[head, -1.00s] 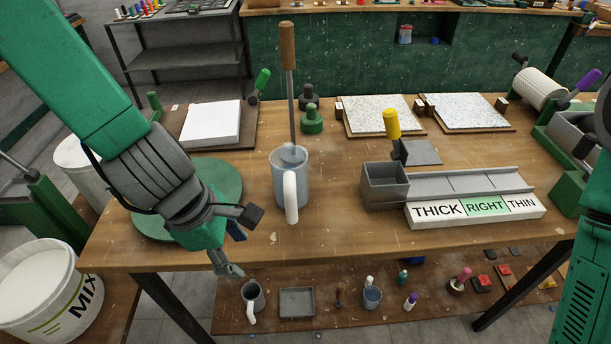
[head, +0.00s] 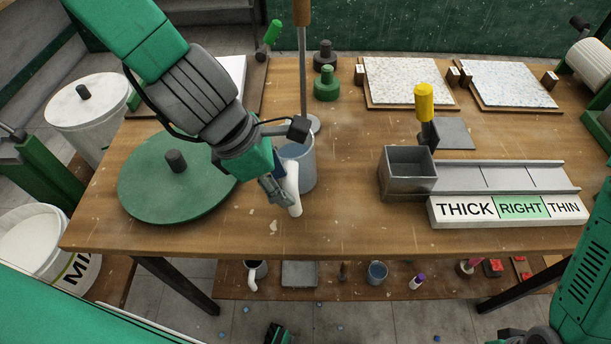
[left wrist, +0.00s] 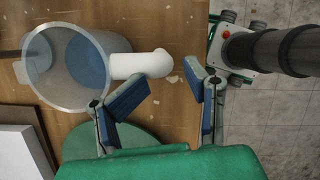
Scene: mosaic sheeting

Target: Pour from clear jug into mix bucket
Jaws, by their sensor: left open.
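The clear jug (head: 304,172) stands upright on the bench with bluish content low inside and a white handle (head: 292,192) toward the front edge. In the left wrist view the jug (left wrist: 100,92) is open-topped and its handle (left wrist: 140,65) points toward my fingers. My left gripper (head: 286,160) is open at the handle; in the wrist view its fingers (left wrist: 168,84) lie to either side of the handle's end, not closed on it. The mix bucket (head: 82,276), white with a MIX label, stands at the left below bench height, partly covered by my arm. My right gripper is not seen.
A green round disc (head: 150,195) lies left of the jug. A tall wooden-handled rod (head: 303,75) stands behind the jug. A grey box and trough (head: 407,172) with a THICK/RIGHT/THIN sign (head: 470,210) sit to the right. The bench front between jug and sign is clear.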

